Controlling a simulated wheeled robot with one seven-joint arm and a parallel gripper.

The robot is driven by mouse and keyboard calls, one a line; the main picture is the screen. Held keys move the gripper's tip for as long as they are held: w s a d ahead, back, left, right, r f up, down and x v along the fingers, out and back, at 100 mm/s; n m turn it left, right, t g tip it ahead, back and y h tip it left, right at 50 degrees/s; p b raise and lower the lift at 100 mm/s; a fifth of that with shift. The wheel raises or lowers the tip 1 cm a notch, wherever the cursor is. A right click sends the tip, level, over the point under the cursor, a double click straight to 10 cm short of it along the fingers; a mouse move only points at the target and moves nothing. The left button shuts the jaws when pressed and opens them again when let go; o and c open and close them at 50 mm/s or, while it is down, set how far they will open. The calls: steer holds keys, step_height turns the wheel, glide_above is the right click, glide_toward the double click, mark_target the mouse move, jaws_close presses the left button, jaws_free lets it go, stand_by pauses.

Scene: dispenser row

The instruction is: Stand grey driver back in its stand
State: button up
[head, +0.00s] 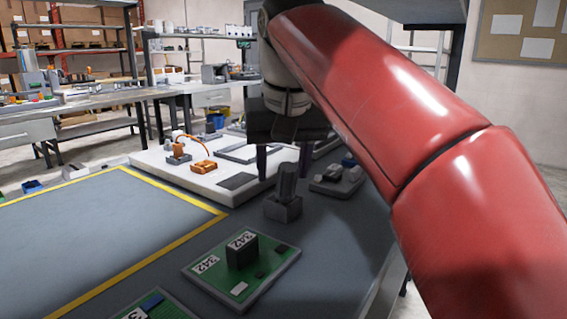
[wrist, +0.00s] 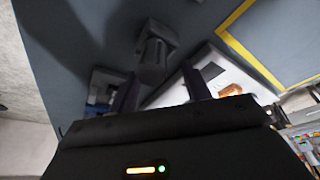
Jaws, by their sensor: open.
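The grey driver (head: 287,182) stands nearly upright in a small grey block, its stand (head: 282,208), on the dark tabletop. In the wrist view the driver (wrist: 154,52) shows beyond my fingertips, with the stand (wrist: 158,35) around its base. My gripper (head: 284,172) points down with its two fingers apart, behind and above the driver in the head view. In the wrist view my gripper (wrist: 158,72) has a clear gap between its fingers, and nothing is held there. How deep the driver sits in the stand is hidden.
A grey holder with small parts (head: 337,180) stands right of the stand. A white board with orange parts (head: 203,168) lies behind left. A green circuit board with a black block (head: 242,270) lies in front. The yellow-edged mat (head: 95,225) is bare.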

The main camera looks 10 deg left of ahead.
steer(key=shift+r, duration=0.1)
steer(key=v, duration=0.4)
steer(key=shift+s+r, duration=0.1)
steer(key=shift+r, duration=0.3)
steer(key=s+d+b, duration=0.3)
steer(key=s+d, duration=0.1)
steer(key=s, duration=0.7)
steer(key=shift+d, duration=0.4)
